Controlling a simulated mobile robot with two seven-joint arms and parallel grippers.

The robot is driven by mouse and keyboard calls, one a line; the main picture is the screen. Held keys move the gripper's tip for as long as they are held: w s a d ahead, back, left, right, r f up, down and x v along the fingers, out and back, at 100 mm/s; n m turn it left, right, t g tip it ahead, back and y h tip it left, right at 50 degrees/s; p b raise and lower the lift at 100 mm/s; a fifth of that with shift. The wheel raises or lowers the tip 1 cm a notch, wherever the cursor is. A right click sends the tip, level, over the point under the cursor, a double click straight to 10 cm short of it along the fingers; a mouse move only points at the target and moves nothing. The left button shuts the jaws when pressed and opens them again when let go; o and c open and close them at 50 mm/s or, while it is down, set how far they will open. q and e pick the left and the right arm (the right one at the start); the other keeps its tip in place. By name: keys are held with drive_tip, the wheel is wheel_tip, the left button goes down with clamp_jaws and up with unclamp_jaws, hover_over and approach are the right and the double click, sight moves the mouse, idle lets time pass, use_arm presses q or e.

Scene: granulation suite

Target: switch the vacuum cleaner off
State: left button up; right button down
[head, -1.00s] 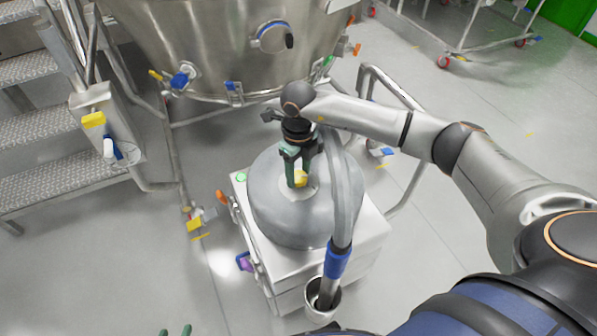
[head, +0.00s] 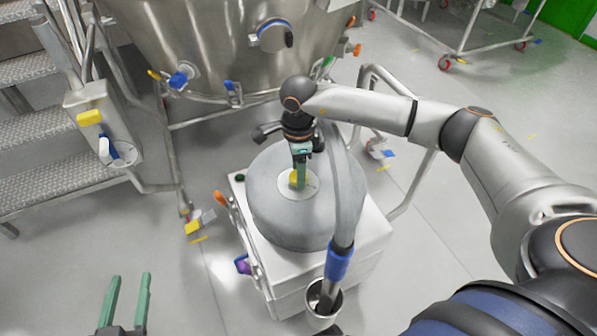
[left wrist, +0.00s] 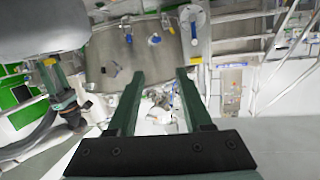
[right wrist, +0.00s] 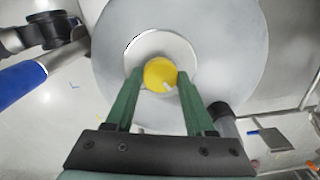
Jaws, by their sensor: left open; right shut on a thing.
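The vacuum cleaner (head: 275,220) is a grey dome on a white box base, with a hose running down its front side. On top, a round yellow knob (right wrist: 158,72) with a pale pointer mark sits on a white disc; in the head view the knob (head: 293,179) is partly hidden. My right gripper (right wrist: 159,76) reaches down from above and is shut on the knob, one finger each side. The small lamp (head: 239,178) on the base corner looks dark green. My left gripper (head: 131,277) is open and empty above the floor at lower left.
A steel hopper (head: 220,50) on a tubular frame stands behind the vacuum cleaner. Metal steps (head: 45,140) are at left. A hose end sits in a metal cup (head: 324,303) in front. Floor is free at lower left.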

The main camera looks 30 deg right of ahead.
use_arm(q)
drive_tip(key=shift+w+d+r+m+t+h+b, duration=0.15)
drive_tip(key=shift+r+t, duration=0.35)
drive_tip(key=shift+r, duration=0.6)
drive_tip(key=shift+w+a+r+m+t+h+b, duration=0.2)
drive_tip(key=shift+r+t, duration=0.3)
drive_tip(key=shift+r, duration=0.55)
use_arm(e)
drive_tip(key=shift+n, duration=1.4)
drive_tip(key=shift+c, duration=1.3)
unclamp_jaws()
drive_tip(key=shift+r, duration=0.1)
drive_tip(key=shift+r, duration=0.35)
use_arm(q)
drive_tip(key=s+f+n+g+p, duration=0.1)
drive_tip(key=s+f+g, duration=0.1)
drive_tip(key=f, duration=0.4)
drive_tip(key=s+f+g+y+p, duration=0.1)
drive_tip(key=s+f+g, duration=0.1)
drive_tip(key=f, duration=0.4)
drive_tip(key=shift+s+f+n+g, duration=0.15)
drive_tip(key=shift+n+g, duration=0.2)
drive_tip(key=shift+g, duration=0.55)
use_arm(e)
wheel_tip(320, 180, up, 12)
drive_tip(key=shift+f, duration=0.15)
